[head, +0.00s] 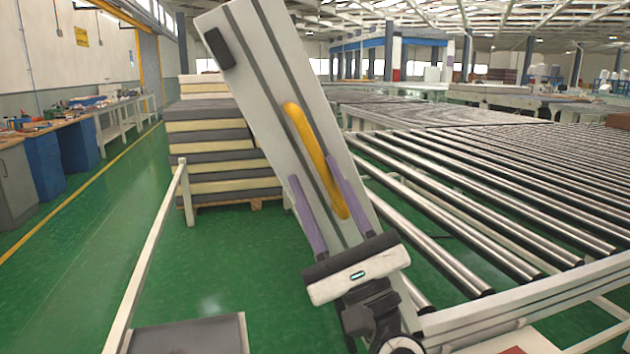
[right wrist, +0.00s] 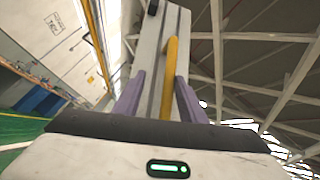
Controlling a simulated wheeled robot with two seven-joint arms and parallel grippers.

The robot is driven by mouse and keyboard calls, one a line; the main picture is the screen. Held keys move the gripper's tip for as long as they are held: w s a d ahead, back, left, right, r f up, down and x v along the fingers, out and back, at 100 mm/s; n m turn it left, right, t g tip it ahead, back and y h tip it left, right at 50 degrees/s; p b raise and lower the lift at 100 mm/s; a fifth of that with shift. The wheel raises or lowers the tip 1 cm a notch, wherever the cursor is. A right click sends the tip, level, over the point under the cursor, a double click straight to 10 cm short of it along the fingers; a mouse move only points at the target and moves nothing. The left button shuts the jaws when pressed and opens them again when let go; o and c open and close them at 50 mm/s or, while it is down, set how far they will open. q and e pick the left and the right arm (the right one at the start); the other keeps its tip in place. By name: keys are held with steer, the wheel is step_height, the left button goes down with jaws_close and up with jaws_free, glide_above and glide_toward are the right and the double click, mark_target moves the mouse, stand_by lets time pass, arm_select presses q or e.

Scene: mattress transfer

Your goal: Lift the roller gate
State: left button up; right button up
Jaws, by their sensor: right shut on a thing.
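The roller gate (head: 262,75) is a long light-grey panel with dark grooves, raised and tilted, its top leaning left in the head view. A yellow handle (head: 303,130) is fixed along its face. My right gripper (head: 312,170) has its two purple fingers on either side of the handle's lower part and is shut on it. In the right wrist view the gate (right wrist: 150,60) rises ahead, with the yellow handle (right wrist: 169,75) between the fingers. The gate's lower end is hidden behind my right gripper. My left gripper is not in view.
A roller conveyor (head: 500,190) fills the right side. A stack of mattresses (head: 215,150) stands on a pallet behind the gate. A white rail (head: 155,250) runs along the left. Workbenches (head: 70,140) line the left wall. Green floor (head: 90,270) is clear between them and the rail.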

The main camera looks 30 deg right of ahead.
steer(key=b+v, duration=0.3)
steer(key=v, duration=0.5)
steer(key=shift+b, duration=0.35)
steer(key=shift+f, duration=0.1)
steer(key=w+a+f+n+g+y+p, duration=0.1)
steer(key=a+f+n+g+y, duration=0.3)
steer(key=f+n, duration=0.7)
steer(key=w+a+f+n+g+y+p, duration=0.15)
steer(key=a+f+n+g, duration=0.45)
steer(key=f, duration=0.9)
steer(key=s+f+n+g+h, duration=0.1)
steer(key=s+f+n, duration=0.3)
steer(key=f, duration=0.4)
steer(key=s+a+f+n+g+h+p, duration=0.1)
steer(key=s+f+n+g, duration=0.3)
steer(key=f, duration=0.4)
steer(key=s+f+n+g+h, duration=0.1)
steer(key=s+f+n+g, duration=0.2)
steer(key=s+f+n, duration=0.2)
step_height(320, 180, down, 4)
steer(key=s, duration=0.2)
steer(key=shift+s+a+n, duration=0.15)
steer(key=shift+s+n, duration=0.15)
steer(key=shift+r, duration=0.1)
